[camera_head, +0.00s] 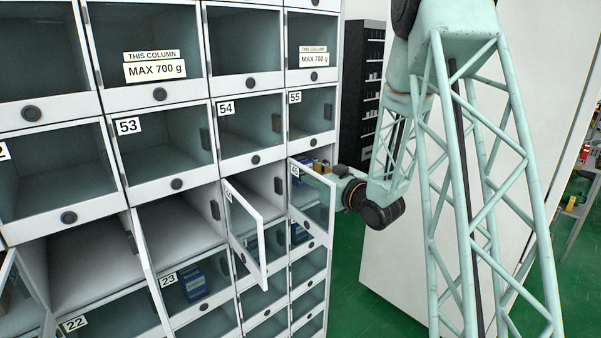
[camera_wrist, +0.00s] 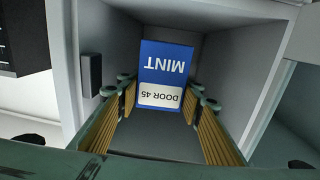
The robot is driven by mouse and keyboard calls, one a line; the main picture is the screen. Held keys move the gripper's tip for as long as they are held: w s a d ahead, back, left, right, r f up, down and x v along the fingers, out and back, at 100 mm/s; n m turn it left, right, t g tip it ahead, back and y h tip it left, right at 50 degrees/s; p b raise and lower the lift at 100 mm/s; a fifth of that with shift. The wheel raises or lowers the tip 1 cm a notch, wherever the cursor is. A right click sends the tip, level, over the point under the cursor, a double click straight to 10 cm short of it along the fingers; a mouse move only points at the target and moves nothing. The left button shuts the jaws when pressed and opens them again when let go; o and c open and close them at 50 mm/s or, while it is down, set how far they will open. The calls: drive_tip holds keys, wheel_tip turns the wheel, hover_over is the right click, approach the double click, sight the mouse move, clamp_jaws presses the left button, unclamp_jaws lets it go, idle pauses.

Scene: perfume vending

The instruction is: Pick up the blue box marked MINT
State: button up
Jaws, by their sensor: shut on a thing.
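The blue box marked MINT (camera_wrist: 165,62) shows in the wrist view inside a pale open compartment, with its lettering upside down in the picture. A white label on it reads DOOR 45. My gripper (camera_wrist: 163,95) reaches into the compartment, its two yellow-padded fingers on either side of the box, shut on it. In the head view my gripper (camera_head: 320,167) is at the opening of the compartment below number 55, and the box is mostly hidden there by the gripper and the cabinet.
The open glass door (camera_head: 313,205) of this compartment hangs beside and below my gripper. Another door (camera_head: 246,235) stands open to its left. A blue box (camera_head: 193,285) sits behind door 23.

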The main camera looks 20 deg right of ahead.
sight(301, 160)
wheel_tip(301, 160, up, 3)
drive_tip(key=shift+r+p, duration=0.15)
drive_tip(key=shift+p, duration=0.2)
drive_tip(key=d+p+v, duration=0.1)
drive_tip(key=v, duration=1.8)
drive_tip(key=shift+d, duration=0.25)
drive_tip(key=shift+s, duration=0.1)
